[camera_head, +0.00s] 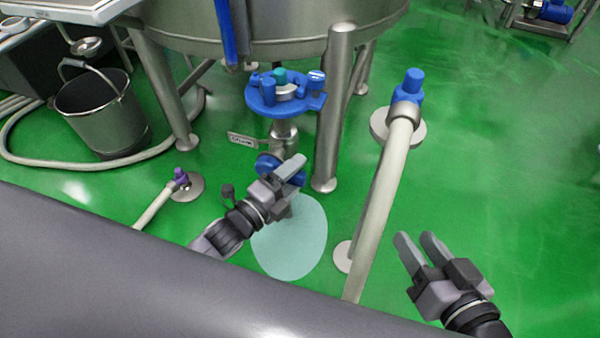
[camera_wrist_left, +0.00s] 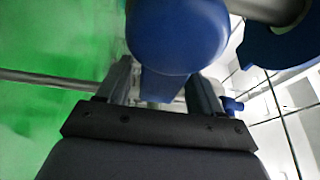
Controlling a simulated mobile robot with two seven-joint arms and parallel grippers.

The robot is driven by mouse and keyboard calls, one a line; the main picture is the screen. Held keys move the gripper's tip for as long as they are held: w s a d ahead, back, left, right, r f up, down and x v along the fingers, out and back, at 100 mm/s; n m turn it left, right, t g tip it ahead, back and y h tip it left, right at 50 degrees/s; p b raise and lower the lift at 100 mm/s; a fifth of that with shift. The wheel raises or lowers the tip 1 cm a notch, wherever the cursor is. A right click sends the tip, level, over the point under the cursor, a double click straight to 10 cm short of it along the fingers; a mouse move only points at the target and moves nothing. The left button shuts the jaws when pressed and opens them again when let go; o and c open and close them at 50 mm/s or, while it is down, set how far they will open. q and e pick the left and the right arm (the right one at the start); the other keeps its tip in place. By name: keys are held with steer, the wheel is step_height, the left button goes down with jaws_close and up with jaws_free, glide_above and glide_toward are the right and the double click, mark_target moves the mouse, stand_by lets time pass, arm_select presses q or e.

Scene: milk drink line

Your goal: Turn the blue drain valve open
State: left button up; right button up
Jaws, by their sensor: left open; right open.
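The blue drain valve (camera_head: 268,165) sits low on the steel outlet pipe under the tank. In the head view my left gripper (camera_head: 298,178) is at the valve and partly covers it. In the left wrist view a large blue rounded part (camera_wrist_left: 178,35) fills the top centre, in front of the open fingers of my left gripper (camera_wrist_left: 160,90). I cannot tell whether the fingers touch it. My right gripper (camera_head: 420,243) is open and empty over the green floor at the lower right.
A blue ring-shaped fitting (camera_head: 290,98) is above the valve. A tank leg (camera_head: 332,120) stands just right of it. A pale pipe with a blue cap (camera_head: 408,85) rises further right. A steel bucket (camera_head: 103,115) is at left. A pale round patch (camera_head: 292,240) lies below.

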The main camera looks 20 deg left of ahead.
arm_select(q)
steer(key=shift+x, duration=0.85)
arm_select(e)
steer(key=shift+d, duration=0.2)
arm_select(q)
steer(key=shift+c, duration=0.3)
jaws_close()
arm_select(e)
steer(key=shift+d, duration=0.15)
